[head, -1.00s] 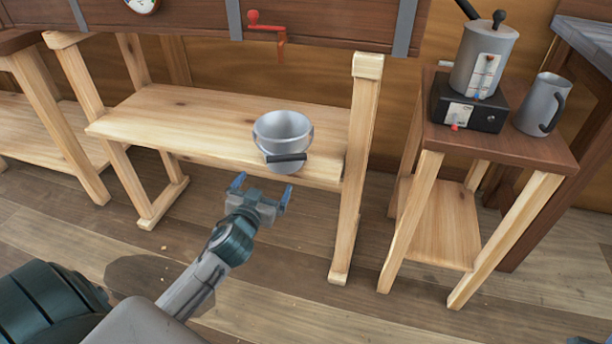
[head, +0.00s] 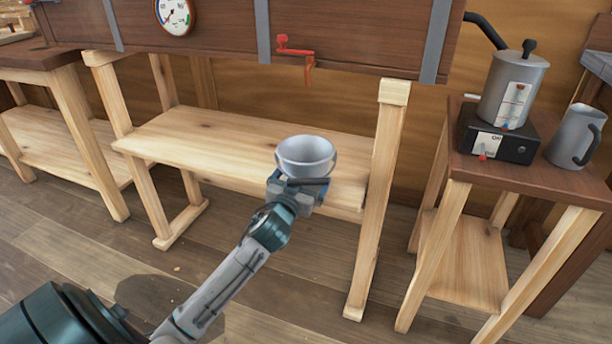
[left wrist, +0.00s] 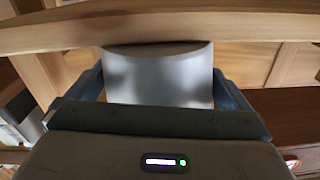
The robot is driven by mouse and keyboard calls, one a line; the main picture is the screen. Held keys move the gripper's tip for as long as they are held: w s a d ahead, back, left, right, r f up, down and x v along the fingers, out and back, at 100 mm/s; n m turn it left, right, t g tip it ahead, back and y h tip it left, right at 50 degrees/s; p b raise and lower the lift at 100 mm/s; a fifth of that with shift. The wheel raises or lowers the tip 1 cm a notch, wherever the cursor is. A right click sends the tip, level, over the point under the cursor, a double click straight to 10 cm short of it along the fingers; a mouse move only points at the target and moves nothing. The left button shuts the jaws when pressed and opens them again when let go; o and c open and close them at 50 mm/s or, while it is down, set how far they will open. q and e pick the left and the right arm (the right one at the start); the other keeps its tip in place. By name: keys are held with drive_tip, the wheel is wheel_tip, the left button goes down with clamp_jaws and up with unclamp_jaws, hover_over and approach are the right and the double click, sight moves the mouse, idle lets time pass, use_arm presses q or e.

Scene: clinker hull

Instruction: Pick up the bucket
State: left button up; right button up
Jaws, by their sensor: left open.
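The grey metal bucket (head: 306,150) stands near the front right of the wooden bench's low shelf (head: 210,140). My left gripper (head: 298,184) is at the bucket's near side and hides its lower part and most of its dark handle grip. In the left wrist view, the bucket's smooth wall (left wrist: 160,78) fills the space between the two blue fingers of my left gripper (left wrist: 160,92). The jaws are open, one finger on each side of the bucket. I cannot tell whether they touch it. My right gripper is not in view.
A wooden box with a gauge (head: 173,14) and a red crank (head: 295,46) is above the shelf. A bench leg (head: 378,200) stands close right of the bucket. A side table (head: 535,175) holds a steam kettle (head: 512,88) and a jug (head: 577,135).

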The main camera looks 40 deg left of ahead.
use_arm(q)
drive_tip(key=shift+w+a, duration=0.2)
drive_tip(key=shift+w, duration=0.5)
drive_tip(key=c, duration=0.9)
drive_tip(key=shift+o, duration=0.2)
drive_tip(key=shift+r, duration=0.1)
